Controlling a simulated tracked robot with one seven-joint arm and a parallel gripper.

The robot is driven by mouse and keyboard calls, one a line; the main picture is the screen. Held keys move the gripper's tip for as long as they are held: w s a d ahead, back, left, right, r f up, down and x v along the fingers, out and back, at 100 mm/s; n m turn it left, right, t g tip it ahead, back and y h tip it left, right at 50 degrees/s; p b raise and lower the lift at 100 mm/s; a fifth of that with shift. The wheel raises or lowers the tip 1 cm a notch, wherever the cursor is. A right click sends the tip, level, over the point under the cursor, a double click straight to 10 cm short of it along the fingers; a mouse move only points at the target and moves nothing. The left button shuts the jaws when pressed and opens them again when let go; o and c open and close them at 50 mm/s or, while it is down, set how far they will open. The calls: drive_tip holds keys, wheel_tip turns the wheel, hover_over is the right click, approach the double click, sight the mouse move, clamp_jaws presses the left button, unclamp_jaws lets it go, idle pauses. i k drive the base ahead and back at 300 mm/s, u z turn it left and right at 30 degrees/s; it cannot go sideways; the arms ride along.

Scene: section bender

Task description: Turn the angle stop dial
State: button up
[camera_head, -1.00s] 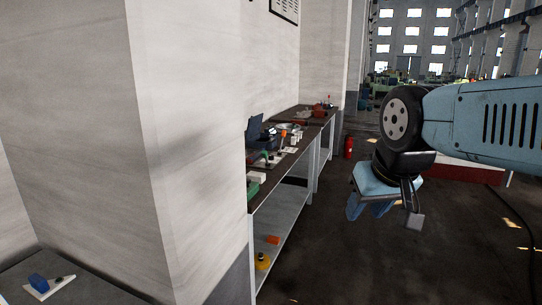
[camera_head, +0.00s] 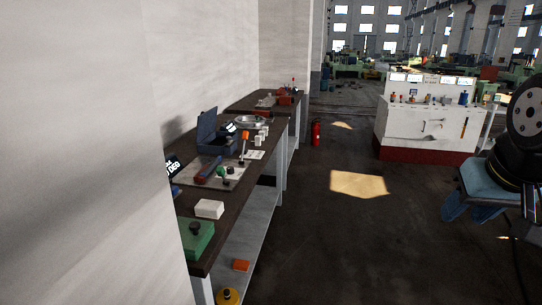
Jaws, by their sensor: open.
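A white machine (camera_head: 402,125) with a red base stands on the floor ahead, right of centre. Its top panel carries gauges and several small coloured knobs and parts. I cannot tell whether the angle stop dial is among them at this size. My gripper (camera_head: 468,212) hangs at the right edge, pointing down, in front of the machine's right side. Its blue fingers are open and I see nothing between them. The picture edge cuts off part of my arm and wrist.
A long workbench (camera_head: 224,232) runs along the left wall. It holds a blue open case (camera_head: 208,132), a white box (camera_head: 209,209), a green box (camera_head: 196,242) and several tools. A red fire extinguisher (camera_head: 316,133) stands on the floor. The dark middle floor is clear.

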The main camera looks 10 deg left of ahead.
sight(229, 171)
drive_tip(key=z, duration=0.05)
drive_tip(key=i, duration=1.1)
drive_tip(key=u, duration=0.55)
drive_tip(key=i, duration=0.95)
drive_tip(key=u, duration=0.6)
drive_tip(key=k, duration=0.75)
drive_tip(key=u, duration=0.3)
drive_tip(key=i, duration=0.8)
drive_tip(key=z, duration=0.15)
